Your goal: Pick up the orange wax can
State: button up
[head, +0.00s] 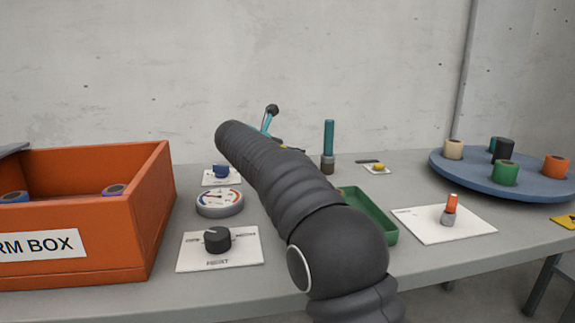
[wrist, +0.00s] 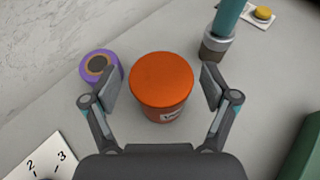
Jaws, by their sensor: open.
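The orange wax can (wrist: 161,82) stands upright on the grey table in the wrist view, with its round lid facing up and part of a white label on its side. My gripper (wrist: 160,85) is open, with one finger on each side of the can. Both fingers look apart from the can, with a gap on each side. In the head view my arm hides the can and my gripper.
A purple roll (wrist: 101,66) lies close beside my left finger. A teal-topped post (head: 328,145) stands near the right finger. A green tray (head: 372,214), an orange box (head: 150,215), a dial gauge (head: 219,203) and a blue turntable (head: 470,177) are around.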

jog(key=x, duration=0.3)
jog(key=shift+w+d, duration=0.1)
jog(key=shift+d, duration=0.05)
jog(key=c, duration=1.3)
jog(key=shift+r, duration=0.1)
